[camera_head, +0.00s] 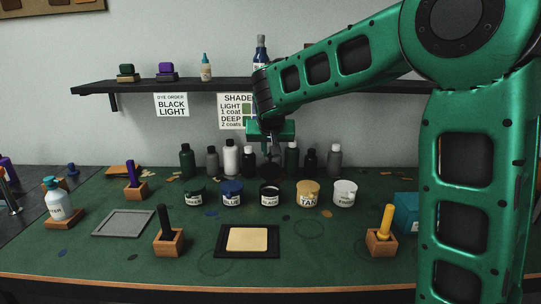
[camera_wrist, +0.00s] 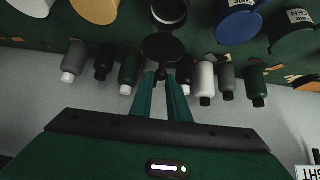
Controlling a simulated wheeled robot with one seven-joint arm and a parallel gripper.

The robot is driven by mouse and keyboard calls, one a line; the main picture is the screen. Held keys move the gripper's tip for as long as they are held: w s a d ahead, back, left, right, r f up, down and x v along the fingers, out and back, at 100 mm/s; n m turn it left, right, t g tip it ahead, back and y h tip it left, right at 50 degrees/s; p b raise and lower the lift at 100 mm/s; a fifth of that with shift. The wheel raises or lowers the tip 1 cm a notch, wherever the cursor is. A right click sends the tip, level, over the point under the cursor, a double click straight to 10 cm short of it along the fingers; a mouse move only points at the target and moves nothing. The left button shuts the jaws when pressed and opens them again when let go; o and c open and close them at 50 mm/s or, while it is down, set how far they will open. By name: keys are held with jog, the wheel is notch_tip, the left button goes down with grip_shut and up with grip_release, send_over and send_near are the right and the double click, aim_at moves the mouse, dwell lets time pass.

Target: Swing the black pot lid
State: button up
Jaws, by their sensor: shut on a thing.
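The black pot (camera_head: 270,197) stands in the middle of the row of dye pots on the green bench. In the wrist view its round dark mouth (camera_wrist: 168,10) shows at the top edge. The black pot lid (camera_wrist: 164,48) is a dark disc beside the pot's mouth, on the side toward the bottles. My gripper (camera_wrist: 162,76) is shut on the lid's knob. In the head view my gripper (camera_head: 271,153) is behind and above the black pot, in front of the bottles. The lid is hard to make out there. Whether it is hinged to the pot, I cannot tell.
Green (camera_head: 195,196), blue (camera_head: 231,193), tan (camera_head: 307,194) and white (camera_head: 344,194) pots flank the black pot closely. Several bottles (camera_head: 231,158) stand behind, under the shelf (camera_head: 190,86). A tan patch on a black mat (camera_head: 224,251) lies in front.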

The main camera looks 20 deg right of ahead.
jog(key=shift+w+d+r, duration=0.1)
jog(key=shift+w+d, duration=0.05)
jog(key=shift+w+d, duration=0.25)
jog(key=shift+w, duration=0.55)
jog(key=o, duration=0.9)
jog(key=shift+w, duration=0.1)
